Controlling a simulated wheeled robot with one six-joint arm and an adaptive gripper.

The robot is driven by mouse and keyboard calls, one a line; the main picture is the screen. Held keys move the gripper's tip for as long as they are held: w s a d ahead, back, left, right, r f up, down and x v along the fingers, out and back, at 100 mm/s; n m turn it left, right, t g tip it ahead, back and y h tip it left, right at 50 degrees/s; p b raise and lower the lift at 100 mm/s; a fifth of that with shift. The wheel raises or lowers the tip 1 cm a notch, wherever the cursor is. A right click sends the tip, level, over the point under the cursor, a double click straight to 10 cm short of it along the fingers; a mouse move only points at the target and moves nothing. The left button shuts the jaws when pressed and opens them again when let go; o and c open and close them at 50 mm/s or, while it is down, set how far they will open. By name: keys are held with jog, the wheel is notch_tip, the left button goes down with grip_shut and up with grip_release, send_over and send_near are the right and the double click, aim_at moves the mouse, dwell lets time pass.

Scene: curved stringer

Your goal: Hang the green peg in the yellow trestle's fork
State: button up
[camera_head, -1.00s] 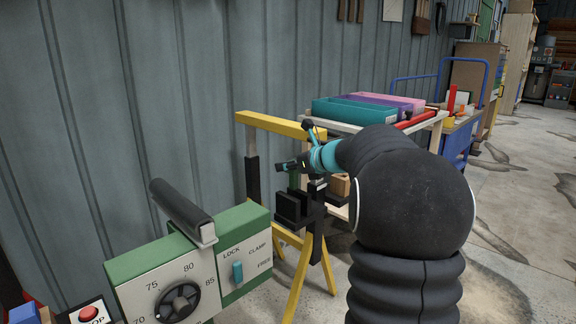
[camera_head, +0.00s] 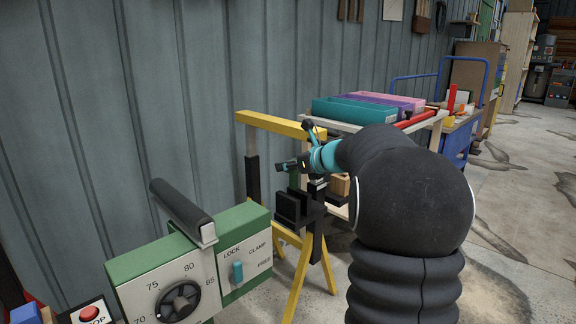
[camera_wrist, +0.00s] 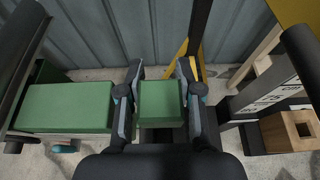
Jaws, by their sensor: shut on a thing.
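The green peg (camera_wrist: 160,103) is between the two fingers of my gripper (camera_wrist: 158,95), which is shut on it in the wrist view. The yellow trestle (camera_head: 282,124) stands against the wall with splayed legs. A black fork-like holder (camera_head: 290,208) is on its near side, just under the peg. I cannot tell whether the peg touches the holder. The peg's lower end is hidden.
A green clamp machine (camera_head: 150,262) with a dial and a dark roller bar (camera_head: 182,210) stands at the near left. A rack with teal (camera_head: 352,111) and purple bins is behind my arm. A wooden block (camera_wrist: 290,130) with a square hole is at the right in the wrist view.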

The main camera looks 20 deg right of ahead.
aim_at(291, 185)
jog(key=shift+f+b, duration=2.05)
jog(key=shift+f, duration=1.1)
jog(key=o, duration=1.1)
jog(key=shift+f, duration=0.1)
jog(key=v, duration=1.2)
jog(key=shift+a, duration=0.1)
